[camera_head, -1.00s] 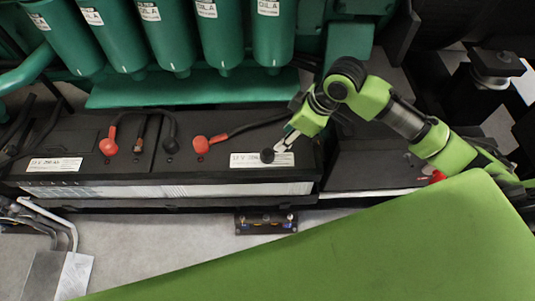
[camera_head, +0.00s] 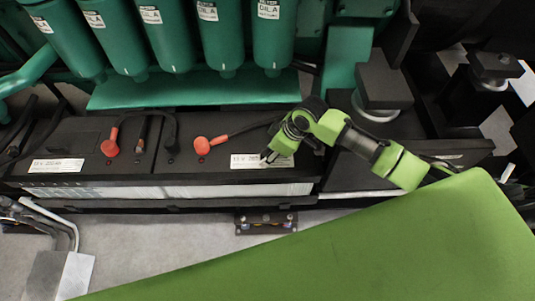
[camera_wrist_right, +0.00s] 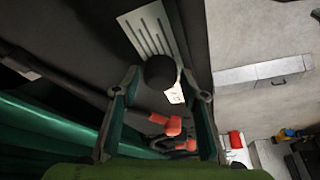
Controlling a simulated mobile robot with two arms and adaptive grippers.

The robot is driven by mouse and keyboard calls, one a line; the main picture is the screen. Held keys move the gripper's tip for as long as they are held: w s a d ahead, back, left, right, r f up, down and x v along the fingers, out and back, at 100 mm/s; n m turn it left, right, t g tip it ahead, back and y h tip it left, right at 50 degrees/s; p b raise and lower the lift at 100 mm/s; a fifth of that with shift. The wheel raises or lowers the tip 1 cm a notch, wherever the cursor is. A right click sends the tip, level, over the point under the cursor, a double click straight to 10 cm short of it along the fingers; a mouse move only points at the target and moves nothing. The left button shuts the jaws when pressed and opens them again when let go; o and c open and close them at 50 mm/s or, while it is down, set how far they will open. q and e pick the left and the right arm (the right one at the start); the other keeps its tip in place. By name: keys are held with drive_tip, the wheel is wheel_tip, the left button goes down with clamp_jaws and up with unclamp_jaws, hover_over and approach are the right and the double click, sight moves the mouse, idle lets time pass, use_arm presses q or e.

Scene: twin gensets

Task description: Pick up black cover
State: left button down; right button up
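The black cover (camera_wrist_right: 160,71) is a round dark cap in the right wrist view. It sits between the fingertips of my right gripper (camera_wrist_right: 163,82), with a narrow gap to each finger. In the head view my right gripper (camera_head: 277,157) is over the right end of the near battery (camera_head: 215,180), at its white label (camera_head: 247,161). The cover cannot be made out there behind the gripper. The fingers are apart, and I see no clear contact with the cover. My left gripper is not in view.
Red terminal covers (camera_head: 203,146) and (camera_head: 110,148) with cables stand on the battery tops left of my gripper. Green oil filters (camera_head: 222,40) and a green ledge (camera_head: 190,88) rise behind. A small black bracket (camera_head: 266,222) lies on the floor in front.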

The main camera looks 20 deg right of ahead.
drive_tip(key=shift+a+f, duration=0.1)
drive_tip(key=shift+f, duration=0.2)
drive_tip(key=c, duration=0.7)
